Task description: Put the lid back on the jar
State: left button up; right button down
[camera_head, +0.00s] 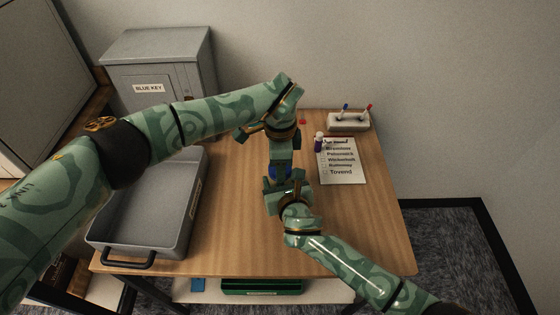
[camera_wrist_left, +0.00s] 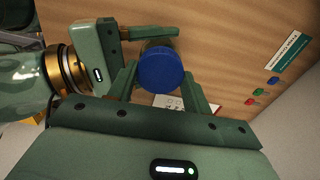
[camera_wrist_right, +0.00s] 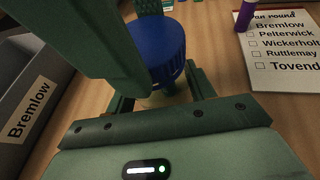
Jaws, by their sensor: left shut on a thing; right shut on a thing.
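The blue ribbed lid (camera_wrist_left: 162,68) is held between the fingers of my left gripper (camera_head: 281,163), above the middle of the table. The jar (camera_wrist_right: 160,97) is mostly hidden; a pale part of it shows below the lid (camera_wrist_right: 157,45) in the right wrist view. My right gripper (camera_head: 281,186) is shut on the jar, close below and in front of the left gripper. The lid is over the jar's top. I cannot tell whether it is seated or a small gap remains.
A grey tray (camera_head: 178,246) stands on the table's left side, with a grey BLUE KEY cabinet (camera_head: 160,60) behind it. The front right of the table (camera_head: 375,225) is clear.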

pick_arm(q)
jog(key=m, duration=0.6)
jog(key=shift+m, duration=0.4)
jog(key=m, duration=0.6)
jog(key=shift+w+m, duration=0.1)
jog(key=shift+m, duration=0.2)
jog(key=m, duration=1.5)
jog(key=shift+m, duration=0.4)
jog(key=m, duration=0.5)
jog(key=shift+m, duration=0.4)
jog(key=m, duration=1.2)
jog(key=shift+f+m, duration=0.1)
jog(key=shift+m, duration=0.2)
jog(key=m, duration=0.5)
jog(key=shift+m, duration=0.3)
jog(key=m, duration=0.3)
jog(key=o, duration=1.2)
jog(key=shift+c, duration=0.2)
